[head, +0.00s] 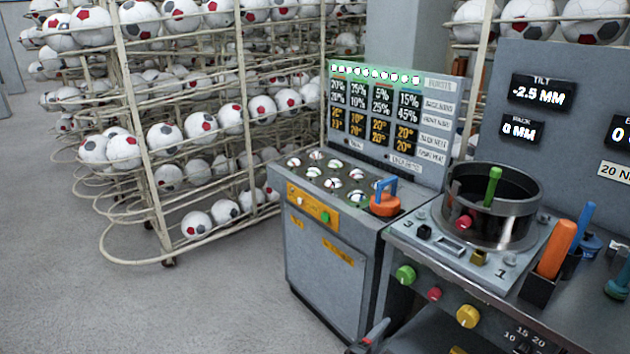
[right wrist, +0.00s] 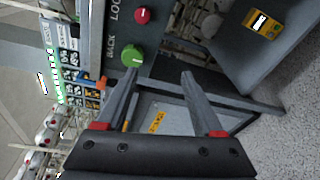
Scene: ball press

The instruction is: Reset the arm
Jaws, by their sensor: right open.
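My right gripper (head: 372,335) shows at the bottom edge of the head view, low in front of the grey machine, with only part of it in frame. In the right wrist view its two fingers (right wrist: 158,76) are spread apart with nothing between them. The tip of one finger appears close to a green knob (right wrist: 132,56) on the press front; I cannot tell whether they touch. The same front shows a green knob (head: 405,275), a red knob (head: 434,294) and a yellow knob (head: 467,316) in the head view. My left gripper is not in view.
A press with a round metal drum (head: 492,207) stands at the right, with an orange handle (head: 556,249) beside it. A grey cabinet (head: 330,275) with small balls on top adjoins it. Wire racks of footballs (head: 165,135) stand at the left. The floor (head: 200,310) in front is clear.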

